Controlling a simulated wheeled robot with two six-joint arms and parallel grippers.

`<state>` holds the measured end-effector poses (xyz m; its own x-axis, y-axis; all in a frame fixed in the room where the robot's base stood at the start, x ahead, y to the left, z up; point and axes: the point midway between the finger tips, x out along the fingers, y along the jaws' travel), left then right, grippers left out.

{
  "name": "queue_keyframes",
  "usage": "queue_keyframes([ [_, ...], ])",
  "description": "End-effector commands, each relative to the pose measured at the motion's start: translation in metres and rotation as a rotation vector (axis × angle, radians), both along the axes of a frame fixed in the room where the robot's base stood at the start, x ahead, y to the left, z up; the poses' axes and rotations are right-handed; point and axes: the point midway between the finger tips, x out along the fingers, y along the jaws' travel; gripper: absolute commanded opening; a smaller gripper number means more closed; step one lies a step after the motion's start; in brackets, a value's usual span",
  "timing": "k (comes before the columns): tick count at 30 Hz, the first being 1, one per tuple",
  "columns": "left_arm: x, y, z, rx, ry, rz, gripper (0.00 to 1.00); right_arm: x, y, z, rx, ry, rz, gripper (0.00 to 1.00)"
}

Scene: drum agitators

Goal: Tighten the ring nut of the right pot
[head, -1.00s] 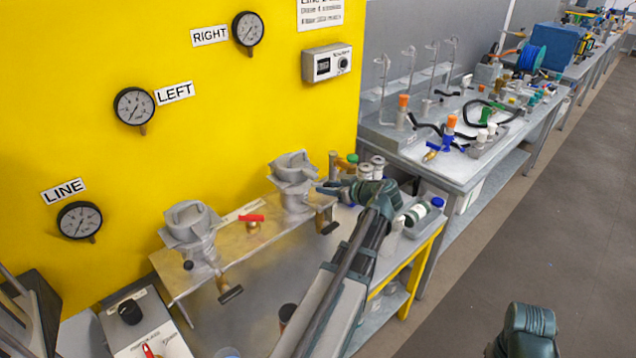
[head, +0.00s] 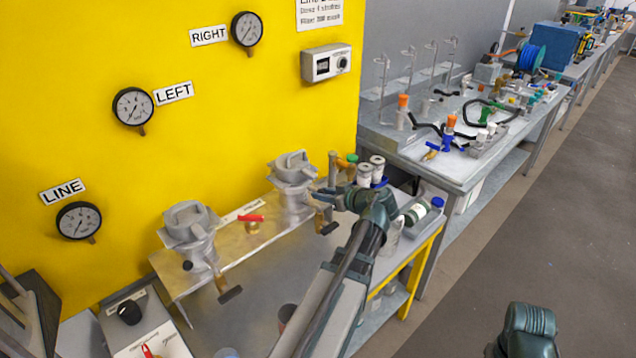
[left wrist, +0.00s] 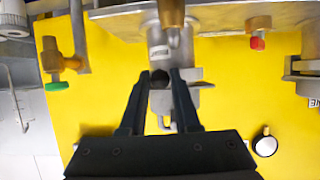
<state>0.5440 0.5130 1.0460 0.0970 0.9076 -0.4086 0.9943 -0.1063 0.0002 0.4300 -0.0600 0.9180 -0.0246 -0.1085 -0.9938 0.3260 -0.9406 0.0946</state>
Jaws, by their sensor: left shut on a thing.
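The right pot (head: 292,180) is a grey vessel on the right end of the brass-coloured shelf, with a dark T-handle (head: 328,228) below it. My left gripper (head: 330,196) is beside its lower neck, on the right. In the left wrist view the picture is turned over, and the pot's neck (left wrist: 170,55) is behind the fingers. There, my left gripper (left wrist: 161,76) is closed around a dark round knob (left wrist: 160,78) at the ring nut. The ring nut itself is largely hidden. My right gripper is out of view.
The left pot (head: 188,228) stands on the shelf (head: 225,247), with a red-handled valve (head: 251,218) between the pots. A green-knobbed valve (left wrist: 58,85) and its pipe are close by. White-capped bottles (head: 371,170) stand behind the gripper.

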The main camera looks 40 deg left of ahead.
Motion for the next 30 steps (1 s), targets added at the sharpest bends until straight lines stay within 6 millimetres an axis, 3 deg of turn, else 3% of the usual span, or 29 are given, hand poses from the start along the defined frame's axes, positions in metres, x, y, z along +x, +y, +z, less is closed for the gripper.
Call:
queue_keyframes([
  [30, -0.027, 0.001, 0.0, 0.001, 0.001, 0.003, 0.15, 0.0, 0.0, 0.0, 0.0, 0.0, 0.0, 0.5],
])
